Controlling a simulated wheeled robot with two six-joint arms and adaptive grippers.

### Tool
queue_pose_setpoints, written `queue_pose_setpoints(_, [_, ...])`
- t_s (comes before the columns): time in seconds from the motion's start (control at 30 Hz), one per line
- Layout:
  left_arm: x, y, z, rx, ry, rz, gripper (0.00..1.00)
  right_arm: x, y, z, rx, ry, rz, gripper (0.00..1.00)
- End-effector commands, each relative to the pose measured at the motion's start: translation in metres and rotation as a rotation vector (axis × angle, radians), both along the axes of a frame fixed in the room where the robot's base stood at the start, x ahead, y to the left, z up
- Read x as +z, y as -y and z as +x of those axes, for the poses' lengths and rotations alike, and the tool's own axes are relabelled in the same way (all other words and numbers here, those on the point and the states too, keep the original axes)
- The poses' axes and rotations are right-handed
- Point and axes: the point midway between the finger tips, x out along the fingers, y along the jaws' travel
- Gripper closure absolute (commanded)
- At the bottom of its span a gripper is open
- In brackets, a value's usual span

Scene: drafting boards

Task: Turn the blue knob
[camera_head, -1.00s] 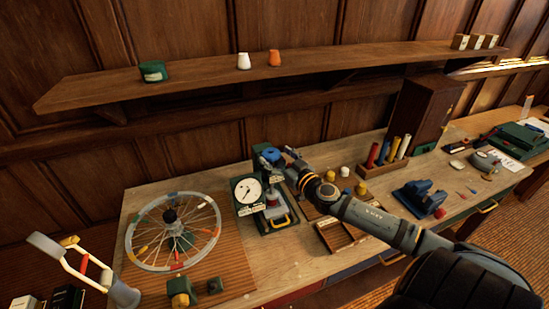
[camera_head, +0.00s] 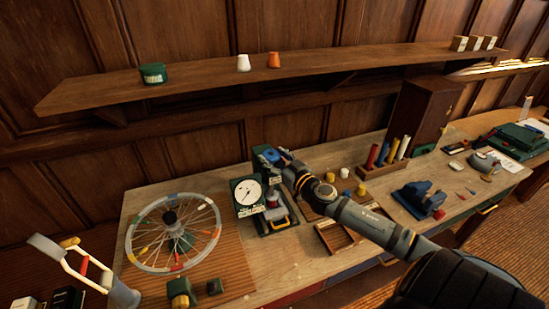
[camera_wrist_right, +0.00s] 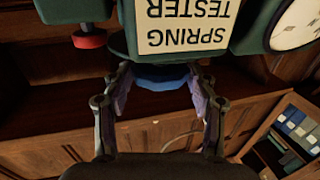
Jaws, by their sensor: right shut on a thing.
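The blue knob (camera_head: 270,155) sits on top of the green spring tester (camera_head: 243,208), which has a round white dial and stands on the bench. My right gripper (camera_head: 281,157) is at the knob from the right, shut on it. In the right wrist view the blue knob (camera_wrist_right: 162,78) shows between the two fingers of my right gripper (camera_wrist_right: 162,90), below the label reading "SPRING TESTER" (camera_wrist_right: 190,22). Part of the knob is hidden behind the label and tester body. My left gripper is not in view.
A spoked wheel (camera_head: 136,262) lies left of the tester on a ribbed mat. A wooden divided tray (camera_head: 330,240), a rack of coloured tubes (camera_head: 372,172) and a blue device (camera_head: 420,198) stand to the right. A wall shelf (camera_head: 200,77) runs above the bench.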

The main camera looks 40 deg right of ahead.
Motion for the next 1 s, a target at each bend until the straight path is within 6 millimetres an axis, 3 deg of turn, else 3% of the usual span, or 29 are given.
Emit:
queue_pose_setpoints(0.47, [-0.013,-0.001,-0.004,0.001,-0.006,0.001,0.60,-0.004,-0.007,0.001,-0.256,0.003,0.014,0.73])
queue_pose_setpoints(0.67, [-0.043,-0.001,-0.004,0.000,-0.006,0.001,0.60,-0.009,-0.010,0.002,-0.446,0.002,0.016,0.73])
queue_pose_setpoints(1.0, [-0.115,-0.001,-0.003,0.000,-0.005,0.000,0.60,-0.011,-0.014,0.006,-0.758,0.002,0.011,0.73])
